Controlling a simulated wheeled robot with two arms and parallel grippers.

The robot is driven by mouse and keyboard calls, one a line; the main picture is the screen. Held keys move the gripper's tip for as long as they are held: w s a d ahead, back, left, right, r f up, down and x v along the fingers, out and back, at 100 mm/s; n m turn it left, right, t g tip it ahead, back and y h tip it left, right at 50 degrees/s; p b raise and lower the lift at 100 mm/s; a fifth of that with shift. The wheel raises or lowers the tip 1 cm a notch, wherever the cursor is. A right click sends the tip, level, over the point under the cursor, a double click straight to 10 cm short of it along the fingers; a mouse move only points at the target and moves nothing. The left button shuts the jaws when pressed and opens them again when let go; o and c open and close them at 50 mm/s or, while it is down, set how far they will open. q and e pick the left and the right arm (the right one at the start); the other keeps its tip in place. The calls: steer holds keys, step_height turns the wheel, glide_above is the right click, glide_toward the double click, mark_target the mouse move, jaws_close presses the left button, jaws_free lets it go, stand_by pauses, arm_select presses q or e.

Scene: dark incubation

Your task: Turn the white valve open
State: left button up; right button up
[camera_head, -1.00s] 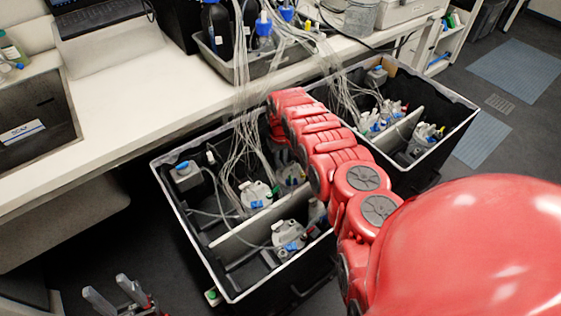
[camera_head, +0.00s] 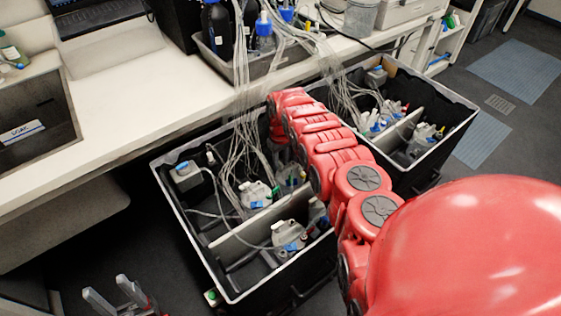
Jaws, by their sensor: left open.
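I cannot pick out a white valve for certain. The near black bin (camera_head: 226,297) holds several pale grey bottle-like parts with blue, green and dark fittings, such as a pale part with a blue label (camera_head: 288,237), another behind the divider (camera_head: 256,194) and a grey one with a blue top (camera_head: 185,173). White tubes (camera_head: 243,130) run down into the bin. My left gripper (camera_head: 114,293) is at the bottom left, open and empty, outside the bin near the floor. My red right arm reaches across the bin's right side; its gripper is hidden behind the arm.
A second black bin (camera_head: 462,110) with similar parts stands behind and right. A white bench (camera_head: 130,110) runs along the back, with a grey tray of dark bottles (camera_head: 214,62) and a laptop (camera_head: 98,12).

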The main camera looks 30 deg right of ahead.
step_height(320, 180, up, 11)
step_height(320, 180, up, 6)
steer(key=r+p, duration=0.1)
steer(key=p, duration=0.3)
glide_above(280, 163)
steer(key=shift+s+f, duration=0.1)
steer(key=shift+f, duration=0.15)
stand_by(0.4)
